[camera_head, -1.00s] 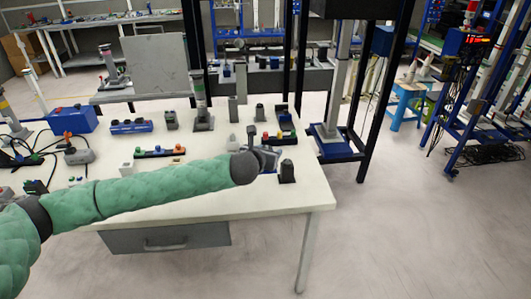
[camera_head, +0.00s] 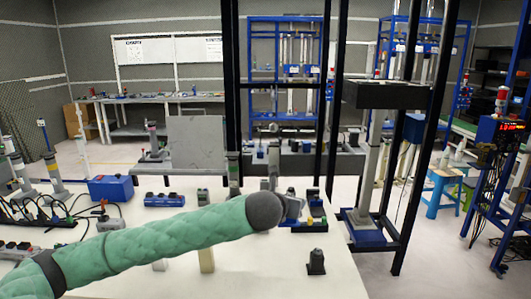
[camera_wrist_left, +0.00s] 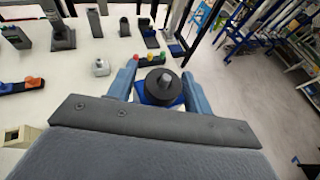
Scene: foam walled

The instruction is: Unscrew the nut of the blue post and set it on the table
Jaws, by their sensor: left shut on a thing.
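In the left wrist view a dark round nut (camera_wrist_left: 154,89) with a grey pin tip in its middle sits between the two blue-grey fingers of my left gripper (camera_wrist_left: 160,84). A blue square part, seemingly the blue post's base (camera_wrist_left: 142,99), shows beneath it. The left gripper is shut on the nut; the exact contact is hard to see. In the head view my left gripper (camera_head: 291,207) is over the right part of the white table (camera_head: 250,265), and the nut and post cannot be made out there. My right gripper is not in view.
A dark block (camera_head: 316,263) stands near the table's right edge. A cream block (camera_head: 206,260) is partly behind my arm. A blue box (camera_head: 111,188) and cables lie at the left. The wrist view shows a pale nut-like piece (camera_wrist_left: 101,67); table between the pieces is bare.

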